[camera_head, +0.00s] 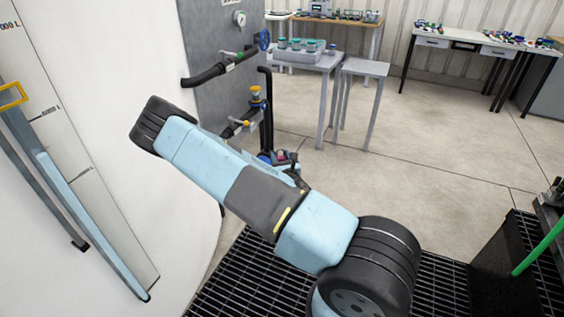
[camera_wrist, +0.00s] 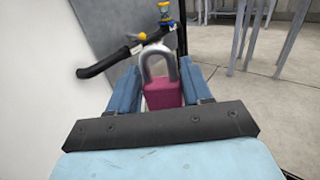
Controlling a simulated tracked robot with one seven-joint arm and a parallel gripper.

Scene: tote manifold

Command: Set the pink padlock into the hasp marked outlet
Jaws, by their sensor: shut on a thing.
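The pink padlock (camera_wrist: 163,95) is between the fingers of my gripper (camera_wrist: 162,92) in the wrist view. My gripper is shut on its pink body, and its grey shackle points up and away from the gripper. In the head view my gripper is mostly hidden behind my arm, with a small bit of pink (camera_head: 281,156) showing there. Beyond the padlock is a black pipe (camera_wrist: 104,67) with a yellow-and-blue fitting (camera_wrist: 164,8). I cannot make out the hasp or an outlet marking in either view.
A grey panel (camera_head: 222,95) carries a gauge (camera_head: 239,18) and a blue handwheel (camera_head: 265,39). A large white tank (camera_head: 110,120) stands at the left. A grey table (camera_head: 310,62) with teal-topped items and a stool (camera_head: 365,68) stand behind.

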